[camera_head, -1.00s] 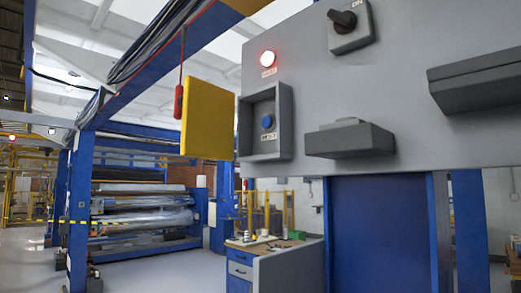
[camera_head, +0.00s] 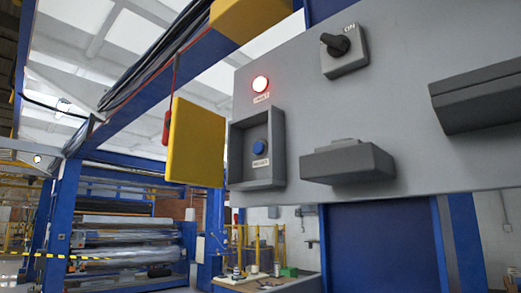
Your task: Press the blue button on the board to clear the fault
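The grey board (camera_head: 400,45) fills the upper right of the head view. The blue button (camera_head: 259,147) sits inside a recessed grey box (camera_head: 277,184) on the board's left side, with a small label below it. The box's yellow cover (camera_head: 196,143) is swung open to the left. A red fault lamp (camera_head: 260,84) glows above the box. My gripper is not in view.
A black rotary switch (camera_head: 336,44) is at the board's top. Two grey boxes, a smaller one (camera_head: 347,162) and a larger one (camera_head: 480,97), jut out from the board. A workbench (camera_head: 262,283) stands below, and film rollers (camera_head: 125,245) are at the lower left.

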